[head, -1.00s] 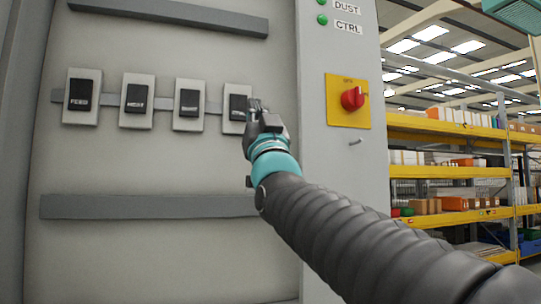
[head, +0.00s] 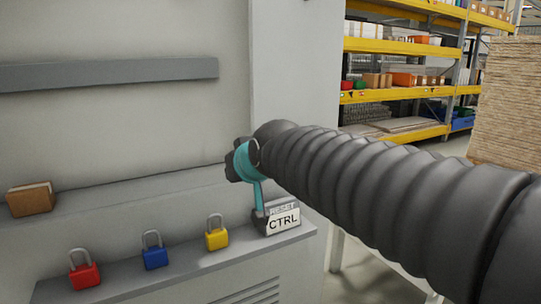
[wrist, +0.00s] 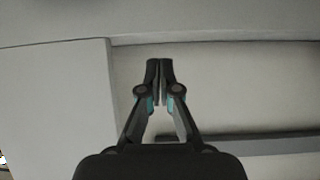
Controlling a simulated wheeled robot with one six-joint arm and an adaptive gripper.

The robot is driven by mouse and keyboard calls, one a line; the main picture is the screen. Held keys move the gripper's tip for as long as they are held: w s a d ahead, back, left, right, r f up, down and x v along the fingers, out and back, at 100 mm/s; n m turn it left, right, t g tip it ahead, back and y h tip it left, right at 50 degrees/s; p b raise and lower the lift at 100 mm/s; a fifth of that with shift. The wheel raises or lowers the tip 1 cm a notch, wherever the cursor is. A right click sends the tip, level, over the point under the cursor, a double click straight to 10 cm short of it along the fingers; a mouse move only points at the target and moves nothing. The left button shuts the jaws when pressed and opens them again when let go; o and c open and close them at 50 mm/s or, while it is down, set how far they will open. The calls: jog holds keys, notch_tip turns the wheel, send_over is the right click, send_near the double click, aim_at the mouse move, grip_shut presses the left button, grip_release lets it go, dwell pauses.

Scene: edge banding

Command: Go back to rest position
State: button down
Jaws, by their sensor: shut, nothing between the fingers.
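My gripper (wrist: 160,68) is shut and empty in the wrist view, its two fingers together in front of a pale grey cabinet panel (wrist: 220,85). In the head view my arm reaches in from the right, and its teal wrist is in front of the cabinet (head: 130,120), above the lower ledge. The fingertips are hidden there behind the wrist. The switches and the red knob are out of the head view.
A red padlock (head: 85,274), a blue padlock (head: 155,256) and a yellow padlock (head: 216,238) stand on the ledge (head: 180,268). A CTRL sign (head: 283,220) is at its right end. A brown block (head: 31,199) sits at left. Yellow shelving (head: 400,92) and stacked boards (head: 508,105) stand behind.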

jog(key=s+d+f+m+g+h+p, duration=0.1)
jog(key=s+d+f+m+g+h, duration=0.1)
jog(key=s+d+f, duration=0.6)
jog(key=s+d+f+m+g+h+p, duration=0.2)
jog(key=s+d+f, duration=0.7)
jog(key=s+d, duration=0.6)
jog(key=shift+s+d+f+m+g+h, duration=0.15)
jog(key=shift+s+m+g+h, duration=0.45)
jog(key=shift+h, duration=0.2)
